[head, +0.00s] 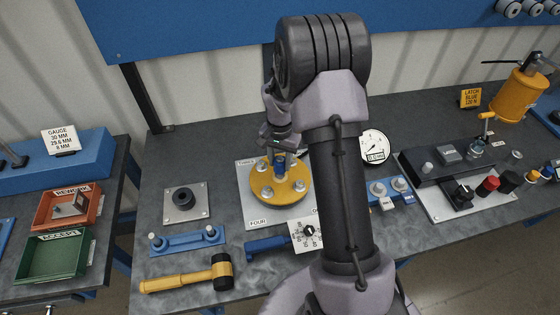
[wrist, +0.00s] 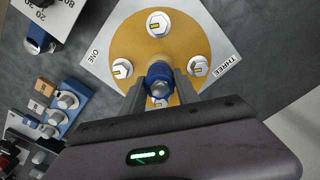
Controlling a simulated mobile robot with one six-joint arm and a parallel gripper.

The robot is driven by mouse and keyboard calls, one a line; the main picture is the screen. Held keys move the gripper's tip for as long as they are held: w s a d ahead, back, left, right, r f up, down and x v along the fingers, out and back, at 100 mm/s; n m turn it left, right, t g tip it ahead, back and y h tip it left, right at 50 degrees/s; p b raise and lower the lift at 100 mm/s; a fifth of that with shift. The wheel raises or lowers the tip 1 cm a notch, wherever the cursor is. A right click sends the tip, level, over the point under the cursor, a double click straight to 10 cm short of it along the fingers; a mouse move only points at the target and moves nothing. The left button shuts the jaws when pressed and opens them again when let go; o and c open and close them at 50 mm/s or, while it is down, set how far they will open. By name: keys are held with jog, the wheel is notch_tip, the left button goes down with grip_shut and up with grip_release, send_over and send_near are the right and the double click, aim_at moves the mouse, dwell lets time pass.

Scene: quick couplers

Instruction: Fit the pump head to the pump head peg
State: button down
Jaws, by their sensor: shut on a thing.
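The pump head appears to be the round orange disc (head: 284,187) with several silver bolts and a blue post (head: 279,161) at its middle. The disc also shows in the wrist view (wrist: 135,45). My gripper (head: 278,148) is above the disc, shut on the blue post (wrist: 159,75), which sits between the two fingers in the wrist view. The disc is over a white plate (head: 246,172) marked with number words. The pump head peg is not visible, perhaps hidden under the disc. I cannot tell whether the disc rests on the plate or hovers.
A grey plate with a black ring (head: 183,199) lies to the left. A blue bar (head: 187,240) and a yellow mallet (head: 190,281) lie in front. A dial gauge (head: 374,147) and a blue block (head: 390,190) are on the right, beyond my arm.

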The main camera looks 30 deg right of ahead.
notch_tip(320, 180, up, 4)
jog(key=p, duration=0.2)
jog(key=shift+p, duration=0.35)
dwell(0.3)
